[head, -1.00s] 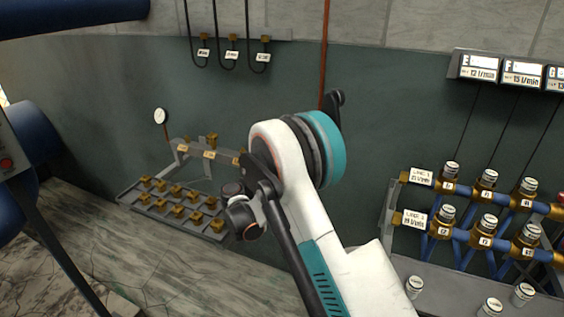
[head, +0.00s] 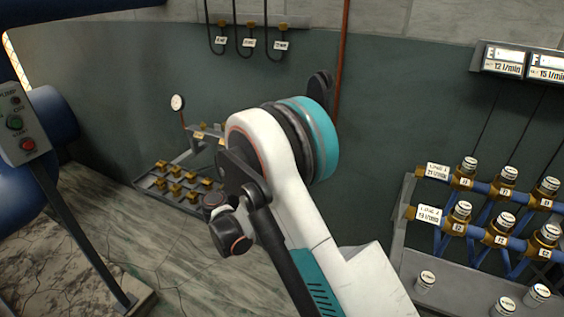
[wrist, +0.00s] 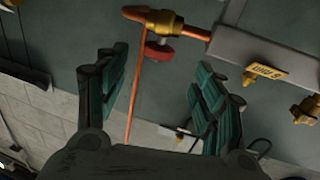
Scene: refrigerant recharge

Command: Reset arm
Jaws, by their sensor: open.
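My gripper (wrist: 155,95) shows in the wrist view with its two dark green-padded fingers spread wide apart and nothing between them. Beyond the fingers are a copper pipe with a brass fitting (wrist: 163,24) and a red round handle (wrist: 160,52); they look apart from the fingers. In the head view my white and teal arm is folded up in the middle of the picture, and the gripper itself cannot be made out there.
A tray of brass fittings (head: 150,184) with a gauge (head: 177,102) stands behind my arm. A blue-pipe valve rack (head: 483,187) is at the right, under flow displays (head: 525,62). A button panel (head: 16,124) stands at the left.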

